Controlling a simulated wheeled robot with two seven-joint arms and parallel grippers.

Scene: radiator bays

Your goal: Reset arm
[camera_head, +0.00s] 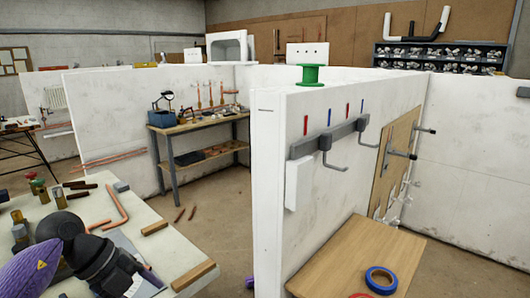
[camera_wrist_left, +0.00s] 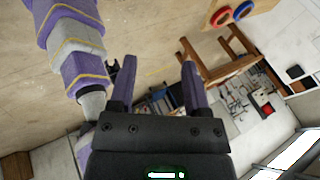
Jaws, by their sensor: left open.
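My left arm enters the head view at the lower left, with its purple link and dark joints over the near workbench. In the left wrist view my left gripper (camera_wrist_left: 158,82) has its two purple fingers spread well apart. Nothing sits between the fingers, only distant background. The fingertips cannot be made out in the head view. My right gripper shows in neither view.
The near workbench (camera_head: 178,252) holds copper pipes (camera_head: 113,210) and several small parts. A white partition (camera_head: 268,190) stands right of it, with a green spool (camera_head: 311,75) on top. A wooden table (camera_head: 340,262) bears blue tape (camera_head: 381,280). Floor shows between workbench and partition.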

